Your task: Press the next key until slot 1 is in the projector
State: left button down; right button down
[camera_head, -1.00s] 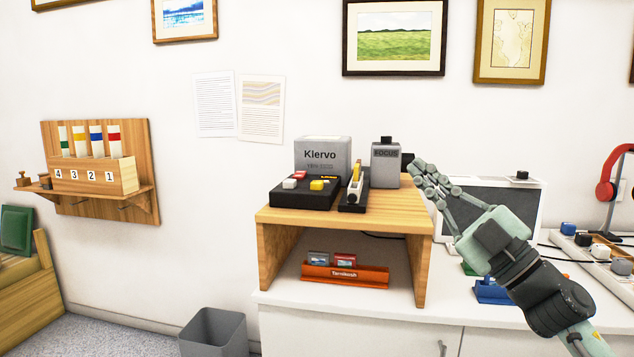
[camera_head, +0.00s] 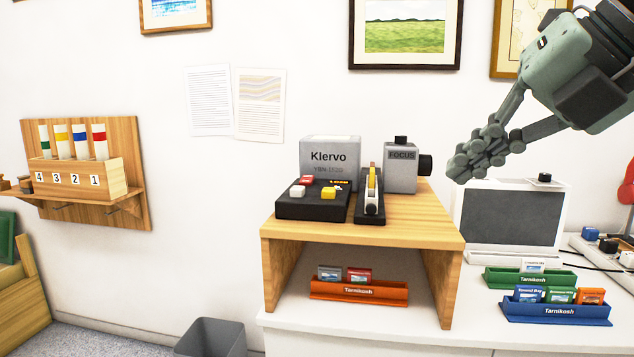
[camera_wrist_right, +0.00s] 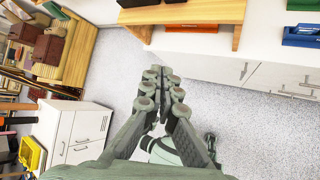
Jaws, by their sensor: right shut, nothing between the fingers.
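The projector (camera_head: 328,155) is a grey box marked Klervo on a wooden stand. A grey FOCUS block (camera_head: 400,172) with a dark lens on its right side stands beside it. In front lies a black key panel (camera_head: 312,206) with a white key (camera_head: 297,191), a red key (camera_head: 306,180) and a yellow key (camera_head: 328,193). Key labels are too small to read. A narrow black holder (camera_head: 369,209) with a pale upright piece is right of the panel. My right gripper (camera_head: 474,163) is shut and empty, in the air right of the lens. My left gripper is out of view.
The wooden stand (camera_head: 352,232) has an orange tray (camera_head: 365,292) under it. Right of it are a dark-screened white unit (camera_head: 512,218), a green tray (camera_head: 500,279) and a blue tray (camera_head: 556,314). A wall rack (camera_head: 75,181) numbered 4 to 1 hangs left.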

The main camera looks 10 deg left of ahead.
aim_at(327, 192)
jog(key=i+j, duration=0.95)
